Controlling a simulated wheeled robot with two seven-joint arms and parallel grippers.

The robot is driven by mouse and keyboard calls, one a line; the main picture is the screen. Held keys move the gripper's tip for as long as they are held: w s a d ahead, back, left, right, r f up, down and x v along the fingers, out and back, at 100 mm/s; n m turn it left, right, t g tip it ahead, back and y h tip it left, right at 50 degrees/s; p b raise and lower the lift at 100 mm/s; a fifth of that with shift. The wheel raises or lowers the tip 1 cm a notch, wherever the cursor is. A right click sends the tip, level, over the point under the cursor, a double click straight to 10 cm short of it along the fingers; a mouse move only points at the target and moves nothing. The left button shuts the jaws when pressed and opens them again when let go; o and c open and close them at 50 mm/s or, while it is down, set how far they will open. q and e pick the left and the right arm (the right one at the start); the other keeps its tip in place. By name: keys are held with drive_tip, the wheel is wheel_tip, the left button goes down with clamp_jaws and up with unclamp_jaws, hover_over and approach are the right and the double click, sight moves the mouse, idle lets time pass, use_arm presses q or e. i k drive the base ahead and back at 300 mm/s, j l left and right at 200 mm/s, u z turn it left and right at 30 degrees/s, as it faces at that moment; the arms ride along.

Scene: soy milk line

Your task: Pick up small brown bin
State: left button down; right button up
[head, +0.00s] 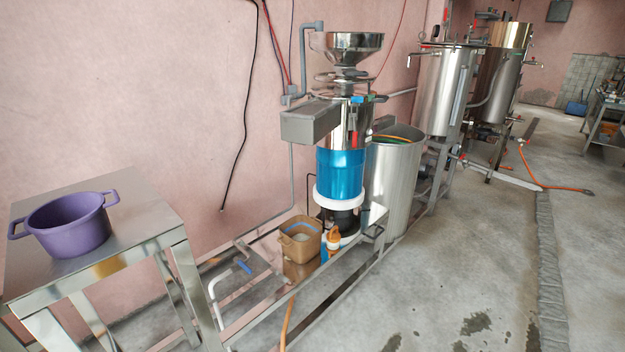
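The small brown bin (300,240) is an open-topped, box-like tub in the head view, a little below the middle of the picture. It sits upright on the low metal frame, beside the base of the blue and steel grinding machine. Something pale shows inside it, too small to make out. A small orange and white bottle (334,238) stands just to its right, with a small blue item between them. Neither of my grippers shows in the head view.
A purple pot (68,225) stands on a steel table (150,222) at the left. The grinding machine (341,172) rises behind the bin, with a steel drum (392,185) to its right. An orange hose (287,318) runs below the frame. The concrete floor at right is mostly clear.

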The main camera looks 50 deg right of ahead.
sight(299, 236)
drive_tip(key=z, duration=1.45)
